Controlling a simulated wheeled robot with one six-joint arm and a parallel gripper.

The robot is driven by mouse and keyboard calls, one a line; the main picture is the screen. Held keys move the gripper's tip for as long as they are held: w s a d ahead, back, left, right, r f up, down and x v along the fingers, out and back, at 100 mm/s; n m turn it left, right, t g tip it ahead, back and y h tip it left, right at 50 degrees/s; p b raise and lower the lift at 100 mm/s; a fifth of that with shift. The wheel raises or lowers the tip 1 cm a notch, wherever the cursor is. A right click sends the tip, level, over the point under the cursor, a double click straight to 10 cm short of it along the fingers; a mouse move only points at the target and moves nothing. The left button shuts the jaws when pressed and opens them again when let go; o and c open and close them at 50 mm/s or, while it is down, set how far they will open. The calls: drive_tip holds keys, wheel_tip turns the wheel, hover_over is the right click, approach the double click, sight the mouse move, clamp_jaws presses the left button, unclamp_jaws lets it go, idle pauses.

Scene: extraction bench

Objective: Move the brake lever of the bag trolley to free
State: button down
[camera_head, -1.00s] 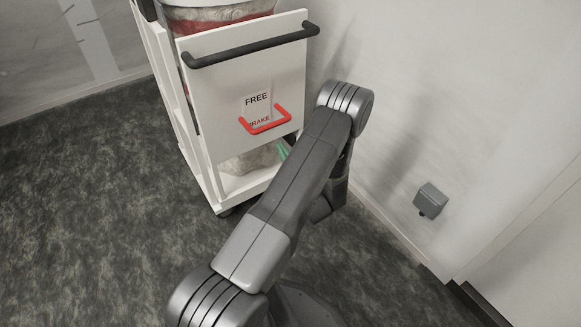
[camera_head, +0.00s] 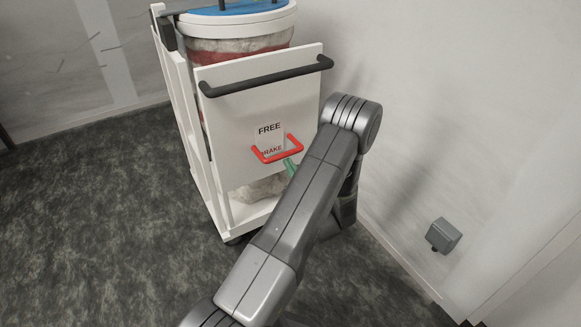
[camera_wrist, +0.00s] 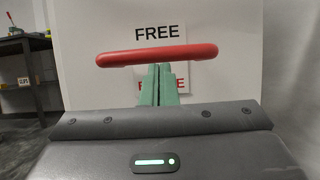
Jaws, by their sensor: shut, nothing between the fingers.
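The bag trolley (camera_head: 222,140) stands ahead with a white end panel and a black push bar (camera_head: 265,76). The brake lever (camera_head: 278,153) is a red U-shaped handle on that panel, at the BRAKE label and below the FREE label (camera_head: 269,129). In the wrist view the lever (camera_wrist: 157,55) crosses the picture as a level red bar. My gripper (camera_wrist: 158,75) has green fingers, shut and empty, with tips just below the bar's middle. Whether they touch it I cannot tell. In the head view my gripper (camera_head: 290,165) shows just below the lever, partly hidden by my arm.
A bag-lined bin with a blue and white lid (camera_head: 240,22) sits in the trolley. A pale wall with a grey box (camera_head: 443,235) is close on the right. The floor at left is clear. A table (camera_wrist: 28,50) shows far left in the wrist view.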

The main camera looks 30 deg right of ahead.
wheel_tip(320, 180, up, 3)
drive_tip(key=g+p, duration=0.2)
drive_tip(key=p, duration=0.2)
drive_tip(key=shift+s+f+g, duration=0.1)
drive_tip(key=shift+f+g, duration=0.05)
drive_tip(key=shift+g, duration=0.15)
drive_tip(key=shift+r, duration=0.95)
drive_tip(key=a+f+v, duration=0.1)
drive_tip(key=v, duration=1.2)
drive_tip(key=shift+d+f+b, duration=0.25)
drive_tip(key=shift+d+b, duration=0.05)
drive_tip(key=shift+d, duration=0.15)
drive_tip(key=shift+w, duration=0.25)
